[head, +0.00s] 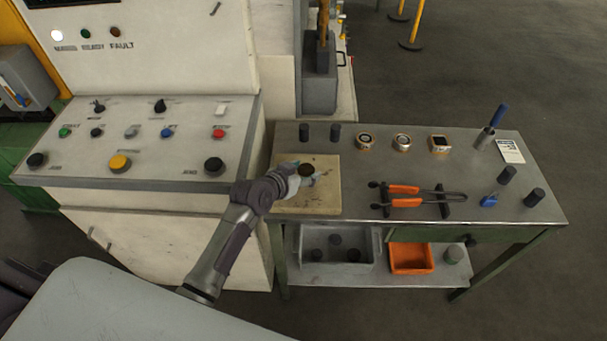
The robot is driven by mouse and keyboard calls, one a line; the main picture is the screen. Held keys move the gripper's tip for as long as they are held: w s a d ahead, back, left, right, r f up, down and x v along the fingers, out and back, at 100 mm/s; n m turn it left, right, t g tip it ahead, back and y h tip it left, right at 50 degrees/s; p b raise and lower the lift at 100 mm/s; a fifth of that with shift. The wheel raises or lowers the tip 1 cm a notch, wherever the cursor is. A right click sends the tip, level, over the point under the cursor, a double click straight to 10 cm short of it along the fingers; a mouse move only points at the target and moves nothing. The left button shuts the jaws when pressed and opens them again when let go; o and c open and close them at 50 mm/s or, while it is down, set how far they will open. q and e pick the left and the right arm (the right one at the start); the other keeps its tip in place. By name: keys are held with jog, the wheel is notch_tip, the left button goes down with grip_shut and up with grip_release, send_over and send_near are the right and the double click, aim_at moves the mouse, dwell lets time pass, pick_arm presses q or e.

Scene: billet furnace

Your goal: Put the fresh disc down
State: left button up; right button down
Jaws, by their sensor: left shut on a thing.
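My left gripper (304,175) is over the beige board at the left end of the metal workbench. It is shut on a small dark round disc (306,169). The disc is over the beige board (318,203); I cannot tell whether it touches the board or hangs just above it. My right gripper is not in view.
The workbench (400,215) carries dark cylinders (335,132), three round or square gauges (402,142), orange-handled tongs (405,189) on a stand, and a blue padlock (489,200). A grey bin (366,272) and an orange bin (411,270) sit below. A control console (140,180) stands left.

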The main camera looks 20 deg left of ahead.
pick_arm(q)
jog(key=shift+f, duration=0.85)
jog(key=shift+f, duration=0.1)
jog(key=o, duration=1.5)
jog(key=v, duration=1.2)
jog(key=shift+s+d, duration=0.1)
